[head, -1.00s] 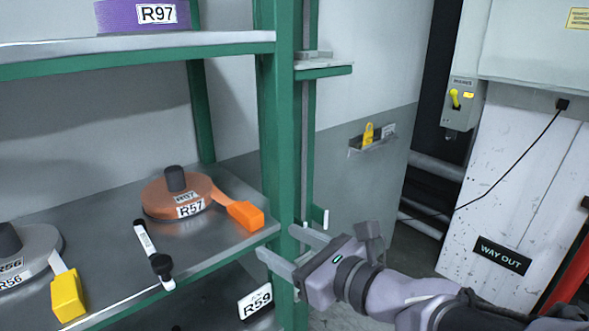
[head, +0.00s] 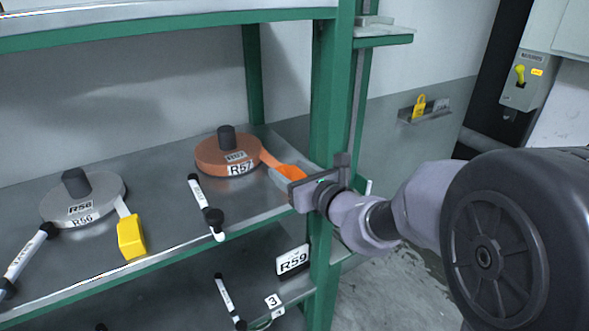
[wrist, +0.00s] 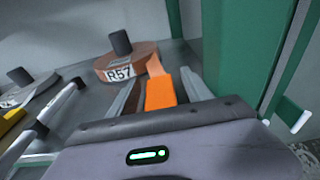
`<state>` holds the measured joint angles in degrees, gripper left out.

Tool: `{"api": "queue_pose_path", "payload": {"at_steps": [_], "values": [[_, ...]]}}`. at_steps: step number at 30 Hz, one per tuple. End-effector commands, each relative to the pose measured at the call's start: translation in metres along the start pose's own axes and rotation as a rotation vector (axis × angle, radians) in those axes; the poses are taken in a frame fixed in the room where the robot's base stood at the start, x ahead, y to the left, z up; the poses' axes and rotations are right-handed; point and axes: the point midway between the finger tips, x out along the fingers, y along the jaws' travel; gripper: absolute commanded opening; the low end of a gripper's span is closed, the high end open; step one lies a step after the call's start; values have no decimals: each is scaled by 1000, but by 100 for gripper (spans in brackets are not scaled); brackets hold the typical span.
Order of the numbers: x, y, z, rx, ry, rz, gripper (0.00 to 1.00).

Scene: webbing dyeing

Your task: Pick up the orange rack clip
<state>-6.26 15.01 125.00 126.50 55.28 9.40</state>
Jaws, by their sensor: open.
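The orange rack clip (head: 289,172) sits at the end of an orange webbing tail from the R57 roll (head: 226,158) on the metal shelf. In the wrist view the clip (wrist: 160,92) lies between the two fingers of my gripper (wrist: 158,88), which are apart on either side of it. In the head view my gripper (head: 283,180) reaches in from the right at the shelf's front edge and hides part of the clip. I cannot tell whether the fingers touch it.
A grey R56 roll (head: 100,192) with a yellow clip (head: 131,237) lies to the left. A green upright post (head: 330,100) stands close to the right of my gripper. The R59 label (head: 292,261) is below.

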Motion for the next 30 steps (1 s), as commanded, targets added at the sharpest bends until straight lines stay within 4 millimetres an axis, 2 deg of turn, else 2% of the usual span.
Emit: {"api": "queue_pose_path", "payload": {"at_steps": [7,16,25,30], "values": [[4,0,1,0,-2,-1,58],[4,0,1,0,-1,-1,0],[3,0,3,-1,-2,0,0],[1,0,20,-2,-2,0,0]]}}
